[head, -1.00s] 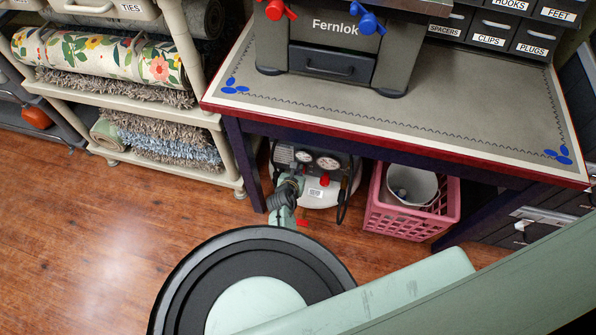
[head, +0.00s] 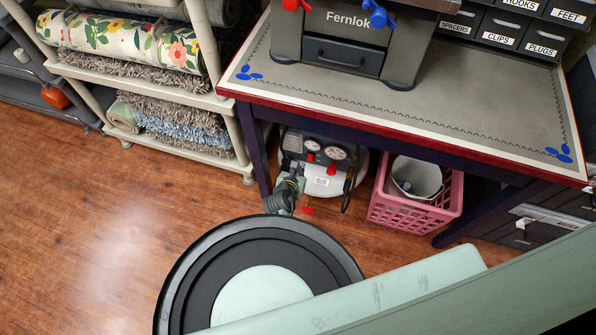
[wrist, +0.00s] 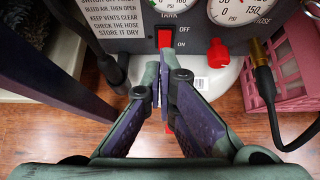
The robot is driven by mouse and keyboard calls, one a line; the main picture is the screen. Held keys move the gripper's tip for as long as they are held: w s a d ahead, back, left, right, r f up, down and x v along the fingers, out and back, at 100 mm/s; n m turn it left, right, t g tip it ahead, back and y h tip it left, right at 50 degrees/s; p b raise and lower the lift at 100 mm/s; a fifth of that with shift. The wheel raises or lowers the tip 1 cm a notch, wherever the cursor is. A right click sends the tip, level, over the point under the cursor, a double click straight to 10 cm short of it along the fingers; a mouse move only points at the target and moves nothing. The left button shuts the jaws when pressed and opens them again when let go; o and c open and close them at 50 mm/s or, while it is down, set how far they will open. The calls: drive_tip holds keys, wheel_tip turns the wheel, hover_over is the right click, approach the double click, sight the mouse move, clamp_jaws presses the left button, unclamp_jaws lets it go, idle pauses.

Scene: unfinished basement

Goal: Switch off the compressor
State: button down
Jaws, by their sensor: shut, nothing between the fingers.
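The compressor (head: 322,187) stands on the floor under the workbench, a white tank with a dark panel and two gauges. In the wrist view its panel (wrist: 140,50) fills the top. A red rocker switch (wrist: 165,38) sits there, with OFF printed beside its upper part and ON lower down. Which side is pressed in I cannot tell. My gripper (wrist: 164,70) is shut and empty, its fingertips just below the switch in the picture; whether they touch the panel I cannot tell. In the head view my gripper (head: 293,176) is at the compressor's front left.
A red knob (wrist: 218,53) is right of the switch. A black hose (wrist: 268,100) hangs at the right, another (wrist: 112,75) at the left. A pink crate (head: 415,212) stands right of the compressor. The bench's dark leg (head: 253,155) is close on the left. The bench top (head: 455,110) overhangs.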

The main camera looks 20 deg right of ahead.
drive_tip(key=shift+s+a+r, duration=0.25)
drive_tip(key=shift+s+r, duration=0.15)
drive_tip(key=shift+r, duration=0.3)
drive_tip(key=shift+s+a+r, duration=0.25)
drive_tip(key=shift+s+r, duration=0.15)
drive_tip(key=shift+r, duration=0.25)
